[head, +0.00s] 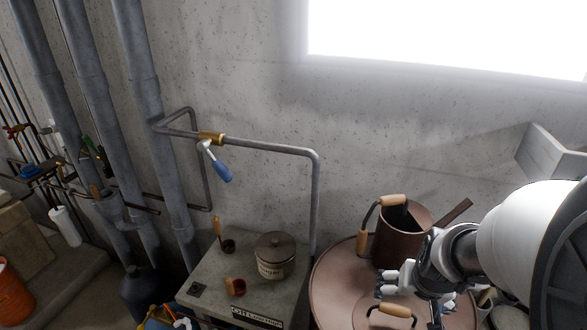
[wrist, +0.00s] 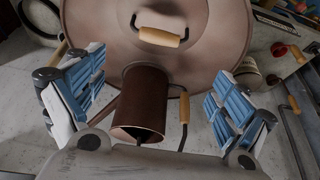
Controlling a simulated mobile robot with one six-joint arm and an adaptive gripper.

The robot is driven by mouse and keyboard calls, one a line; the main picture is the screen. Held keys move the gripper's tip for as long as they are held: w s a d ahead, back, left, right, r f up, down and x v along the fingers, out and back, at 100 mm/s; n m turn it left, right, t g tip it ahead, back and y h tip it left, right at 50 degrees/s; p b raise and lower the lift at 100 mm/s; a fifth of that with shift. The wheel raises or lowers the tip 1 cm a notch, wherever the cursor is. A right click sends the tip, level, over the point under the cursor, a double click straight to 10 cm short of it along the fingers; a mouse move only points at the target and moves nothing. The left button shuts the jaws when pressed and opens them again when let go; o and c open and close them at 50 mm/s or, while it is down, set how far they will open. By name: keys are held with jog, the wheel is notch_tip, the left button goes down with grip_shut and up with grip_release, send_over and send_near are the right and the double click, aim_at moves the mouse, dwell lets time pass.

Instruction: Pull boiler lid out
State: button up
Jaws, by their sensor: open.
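The boiler lid (head: 335,288) is a round, copper-brown top at the bottom right of the head view. Its handle (head: 395,310) is a wooden grip on a dark bracket. In the wrist view the lid (wrist: 95,22) fills the top centre, with the wooden handle (wrist: 158,37) near its middle. My gripper (head: 388,284) is open and empty, close to the handle in the head view. In the wrist view its blue-padded fingers (wrist: 158,85) stand wide apart, with the handle beyond them. My arm hides the right side of the lid in the head view.
A brown metal can (head: 393,248) with wooden grips stands at the lid's back; it also shows between my fingers in the wrist view (wrist: 140,100). A stone counter (head: 215,280) to the left holds a lidded pot (head: 275,257) and small scoops. A pipe (head: 265,146) runs along the wall.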

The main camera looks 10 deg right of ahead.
jog(key=b, duration=0.7)
send_over(396, 308)
jog(key=s+a, duration=0.2)
jog(key=s, duration=0.1)
notch_tip(396, 308, down, 10)
jog(key=r, duration=0.1)
jog(key=shift+w+d+b+x, duration=0.15)
jog(key=shift+b+x, duration=0.7)
jog(key=shift+x, duration=0.85)
jog(key=shift+w+d+b+x, duration=0.1)
jog(key=shift+b+x, duration=0.7)
jog(key=shift+x, duration=0.9)
jog(key=shift+r, duration=0.3)
jog(key=shift+c, duration=0.5)
jog(key=c, duration=1.6)
